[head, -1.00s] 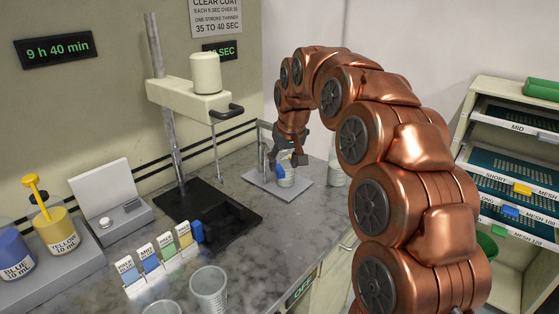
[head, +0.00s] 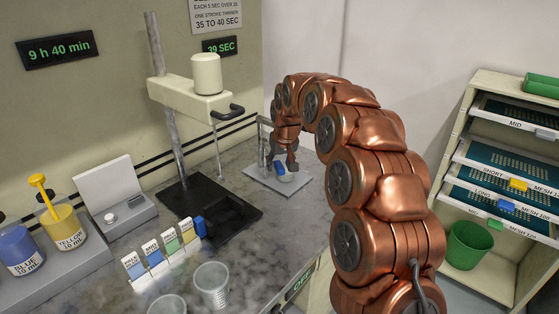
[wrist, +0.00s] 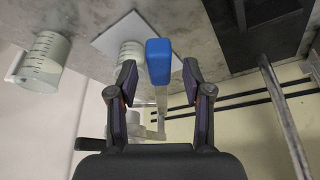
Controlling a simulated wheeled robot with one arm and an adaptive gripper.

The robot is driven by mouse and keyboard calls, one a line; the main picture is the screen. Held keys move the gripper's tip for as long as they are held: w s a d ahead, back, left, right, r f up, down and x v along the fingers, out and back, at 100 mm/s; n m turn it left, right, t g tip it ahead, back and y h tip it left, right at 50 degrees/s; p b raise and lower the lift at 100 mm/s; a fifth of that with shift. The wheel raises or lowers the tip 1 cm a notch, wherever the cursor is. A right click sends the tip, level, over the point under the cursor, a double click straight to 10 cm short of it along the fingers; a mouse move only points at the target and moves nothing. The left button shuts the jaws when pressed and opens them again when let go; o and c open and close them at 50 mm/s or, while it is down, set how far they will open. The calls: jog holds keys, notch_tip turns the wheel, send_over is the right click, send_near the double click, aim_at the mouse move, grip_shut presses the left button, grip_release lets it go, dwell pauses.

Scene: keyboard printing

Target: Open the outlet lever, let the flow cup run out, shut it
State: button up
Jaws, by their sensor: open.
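My gripper (head: 281,160) hangs over the small stand's light base plate (head: 262,182), with its fingers pointing down. In the wrist view my gripper (wrist: 158,80) is open, with one finger on each side of a blue block-shaped knob (wrist: 158,62) on a pale stem. The knob looks like the outlet lever's grip. I see no clear contact between fingers and knob. A small clear cup (wrist: 131,52) stands on the plate (wrist: 112,38) behind the knob. The flow cup is not clearly recognisable, as my gripper and arm cover much of the stand in the head view.
A graduated beaker (wrist: 42,58) stands beside the plate. A white mixer-like stand (head: 190,98) with a black handle rises left of my gripper over a dark tray (head: 232,212). A wall display (head: 220,46) reads 39 SEC. Clear cups (head: 211,284) stand in front.

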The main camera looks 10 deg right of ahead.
jog(key=shift+w+f, duration=0.1)
jog(key=shift+f, duration=0.1)
jog(key=shift+c, duration=0.3)
grip_shut()
